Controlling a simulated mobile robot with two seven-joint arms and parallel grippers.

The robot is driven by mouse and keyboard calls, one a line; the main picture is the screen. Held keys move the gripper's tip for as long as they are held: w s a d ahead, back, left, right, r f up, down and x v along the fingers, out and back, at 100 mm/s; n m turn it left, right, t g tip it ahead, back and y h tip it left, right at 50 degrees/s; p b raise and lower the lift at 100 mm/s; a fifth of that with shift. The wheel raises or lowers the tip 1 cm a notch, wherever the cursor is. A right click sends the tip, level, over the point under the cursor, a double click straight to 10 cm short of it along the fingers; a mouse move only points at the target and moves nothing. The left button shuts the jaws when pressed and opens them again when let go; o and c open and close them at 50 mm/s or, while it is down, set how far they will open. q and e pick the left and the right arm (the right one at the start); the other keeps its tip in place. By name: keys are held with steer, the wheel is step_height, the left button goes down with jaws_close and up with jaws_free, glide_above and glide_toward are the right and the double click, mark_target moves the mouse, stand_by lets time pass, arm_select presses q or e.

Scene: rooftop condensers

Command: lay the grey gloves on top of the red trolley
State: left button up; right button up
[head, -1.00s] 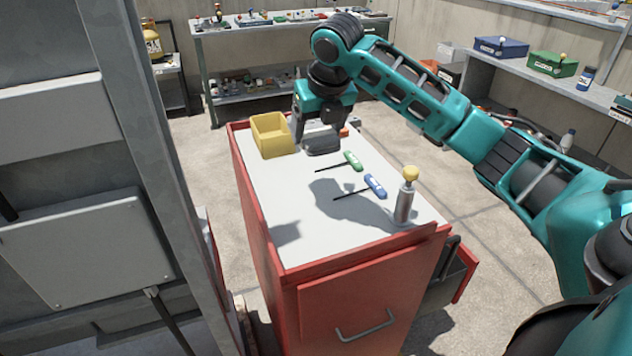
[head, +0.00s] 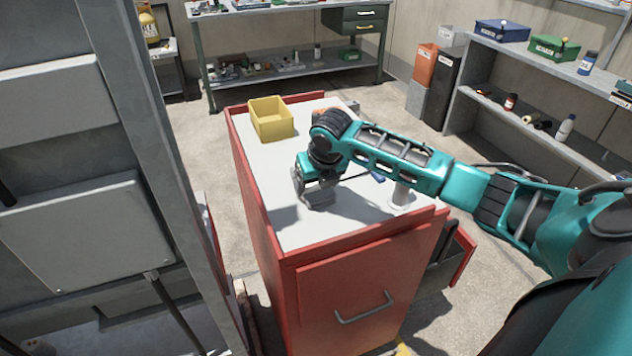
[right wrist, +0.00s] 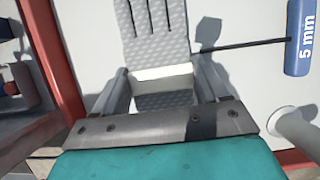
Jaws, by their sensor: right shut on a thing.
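My right gripper (head: 318,196) is low over the near part of the red trolley's (head: 335,285) white top. In the right wrist view, the gripper (right wrist: 165,90) is shut on the pale grey, dotted gloves (right wrist: 155,45). Their white cuff band lies between the jaws and their fingers point away from it. Whether the gloves touch the top is unclear. A blue screwdriver (right wrist: 300,35) marked 5 mm lies on the top, its shaft tip beside the gloves' edge. My left gripper is not in view.
A yellow bin (head: 274,126) stands at the trolley's far left corner. A pale cylinder (head: 399,196) stands at right, partly hidden by my arm; it also shows in the wrist view (right wrist: 298,128). A drawer juts out at the trolley's right side. The near left top is clear.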

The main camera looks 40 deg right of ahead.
steer(key=o, duration=1.1)
steer(key=shift+f, duration=0.1)
steer(key=shift+c, duration=0.2)
steer(key=shift+s+r, duration=0.1)
steer(key=shift+r, duration=0.3)
steer(key=v, duration=1.1)
steer(key=shift+s+r, duration=0.1)
steer(key=shift+s, duration=0.05)
